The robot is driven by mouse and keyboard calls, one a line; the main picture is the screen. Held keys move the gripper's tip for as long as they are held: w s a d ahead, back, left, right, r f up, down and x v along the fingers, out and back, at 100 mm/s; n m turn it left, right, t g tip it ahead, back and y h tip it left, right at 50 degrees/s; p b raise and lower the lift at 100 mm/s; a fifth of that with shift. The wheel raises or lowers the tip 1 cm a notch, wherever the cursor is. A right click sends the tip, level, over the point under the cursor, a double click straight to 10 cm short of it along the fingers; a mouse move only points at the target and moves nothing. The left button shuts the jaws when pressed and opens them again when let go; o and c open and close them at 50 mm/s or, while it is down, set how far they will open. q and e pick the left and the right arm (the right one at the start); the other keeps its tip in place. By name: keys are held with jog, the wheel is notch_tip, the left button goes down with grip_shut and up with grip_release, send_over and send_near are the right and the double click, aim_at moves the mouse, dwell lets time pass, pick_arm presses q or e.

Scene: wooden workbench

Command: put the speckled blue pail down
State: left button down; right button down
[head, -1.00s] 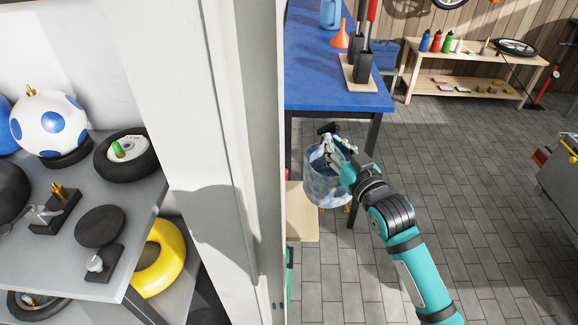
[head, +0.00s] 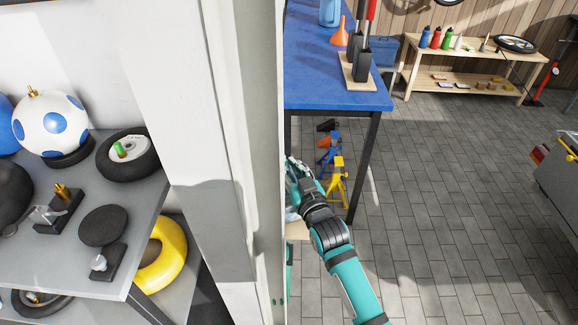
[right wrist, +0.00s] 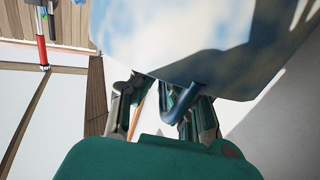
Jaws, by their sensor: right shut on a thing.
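The speckled blue pail (right wrist: 190,40) fills the upper middle of the right wrist view, with mottled blue and white sides. A dark blue curved piece of it (right wrist: 183,105) sits between the fingers of my right gripper (right wrist: 163,108), which is shut on it. In the head view my right gripper (head: 292,172) is at the edge of the white post. Only a sliver of the pail (head: 291,214) shows there below the gripper; the post hides the rest. What is under the pail cannot be seen clearly. My left gripper is not in view.
The white post (head: 215,150) stands just left of my right gripper. A blue-topped workbench (head: 325,85) is behind, with yellow (head: 338,180) and orange-blue stands beneath. A pale wooden surface (head: 298,231) shows low beside the post.

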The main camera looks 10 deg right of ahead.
jog(key=shift+a+f, duration=0.1)
jog(key=c, duration=2)
grip_release()
jog(key=shift+f, duration=0.2)
jog(key=o, duration=0.5)
jog(key=shift+r, duration=0.15)
